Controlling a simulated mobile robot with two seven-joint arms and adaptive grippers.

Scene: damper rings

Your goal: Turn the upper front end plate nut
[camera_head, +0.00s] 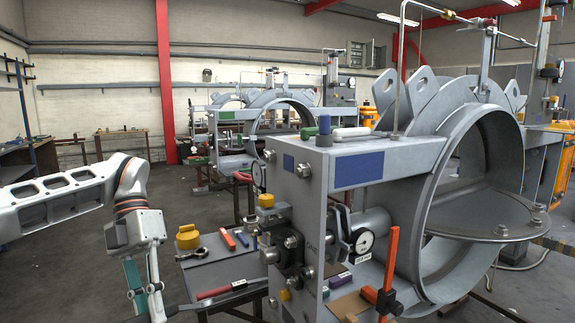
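The grey end plate (312,215) of the damper ring rig stands at the centre, facing me. Two round nuts sit near its top, one at the upper right (304,170) and one at the upper left (269,155). Lower down, a dark block (288,262) with more bolt heads is fixed to it, under a yellow cap (266,200). My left gripper (146,300) hangs at the lower left, pointing down, well apart from the end plate. Its fingertips run near the bottom edge, so its opening is unclear. My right gripper is out of view.
A small table (215,272) with a yellow item (188,238), a red-handled tool (222,289) and small blocks stands between my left gripper and the end plate. A large grey ring (432,240), a dial gauge (364,240) and an orange upright (389,262) fill the right.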

